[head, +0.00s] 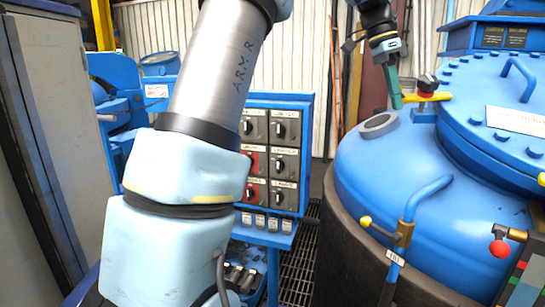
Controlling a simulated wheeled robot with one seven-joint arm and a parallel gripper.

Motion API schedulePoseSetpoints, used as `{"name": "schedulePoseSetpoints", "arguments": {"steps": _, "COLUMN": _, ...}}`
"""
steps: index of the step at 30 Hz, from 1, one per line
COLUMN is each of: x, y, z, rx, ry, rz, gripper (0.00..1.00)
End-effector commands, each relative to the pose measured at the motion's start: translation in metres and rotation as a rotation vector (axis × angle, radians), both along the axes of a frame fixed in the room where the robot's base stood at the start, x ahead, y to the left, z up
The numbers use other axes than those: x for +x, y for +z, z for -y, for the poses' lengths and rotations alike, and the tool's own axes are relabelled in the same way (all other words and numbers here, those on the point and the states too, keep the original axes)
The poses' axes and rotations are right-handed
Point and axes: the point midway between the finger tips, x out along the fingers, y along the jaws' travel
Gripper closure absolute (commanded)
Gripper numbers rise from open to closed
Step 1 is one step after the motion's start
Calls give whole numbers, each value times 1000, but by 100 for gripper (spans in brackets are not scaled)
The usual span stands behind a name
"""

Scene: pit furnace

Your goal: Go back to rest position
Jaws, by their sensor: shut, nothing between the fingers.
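My gripper (396,98) shows at the upper right of the head view, at the end of my arm, pointing down. Its green fingers are together with nothing visible between them. It is over the left shoulder of the blue furnace vessel (390,185), just above and beside a grey ring-shaped port (379,125).
A blue control panel (309,150) with several rotary switches stands behind my arm. A grey cabinet (50,110) is at the left. The bolted blue lid (500,110) and a pipe with a yellow knob (410,205) are at the right. Floor grating (302,255) shows between panel and vessel.

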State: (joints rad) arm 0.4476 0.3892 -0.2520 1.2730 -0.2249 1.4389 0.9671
Motion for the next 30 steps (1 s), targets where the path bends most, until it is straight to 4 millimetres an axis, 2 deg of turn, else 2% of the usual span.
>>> {"name": "schedulePoseSetpoints", "arguments": {"steps": 1, "x": 7, "y": -20, "z": -22, "rx": 33, "ry": 107, "rz": -2, "gripper": 100}}
{"name": "schedulePoseSetpoints", "arguments": {"steps": 3, "x": 16, "y": -49, "z": -55, "rx": 74, "ry": 268, "rz": 0, "gripper": 100}}
{"name": "schedulePoseSetpoints", "arguments": {"steps": 8, "x": 18, "y": -113, "z": -137, "rx": 149, "ry": 626, "rz": 9, "gripper": 100}}
{"name": "schedulePoseSetpoints", "arguments": {"steps": 11, "x": 6, "y": -151, "z": -191, "rx": 185, "ry": 841, "rz": 14, "gripper": 100}}
{"name": "schedulePoseSetpoints", "arguments": {"steps": 13, "x": -9, "y": -176, "z": -228, "rx": 204, "ry": 988, "rz": 16, "gripper": 100}}
{"name": "schedulePoseSetpoints", "arguments": {"steps": 15, "x": -28, "y": -198, "z": -262, "rx": 218, "ry": 1125, "rz": 18, "gripper": 100}}
{"name": "schedulePoseSetpoints", "arguments": {"steps": 18, "x": -58, "y": -224, "z": -300, "rx": 227, "ry": 1292, "rz": 17, "gripper": 100}}
{"name": "schedulePoseSetpoints", "arguments": {"steps": 21, "x": -85, "y": -242, "z": -325, "rx": 229, "ry": 1416, "rz": 13, "gripper": 100}}
{"name": "schedulePoseSetpoints", "arguments": {"steps": 24, "x": -102, "y": -253, "z": -339, "rx": 227, "ry": 1492, "rz": 11, "gripper": 100}}
{"name": "schedulePoseSetpoints", "arguments": {"steps": 30, "x": -111, "y": -258, "z": -345, "rx": 225, "ry": 1532, "rz": 9, "gripper": 100}}
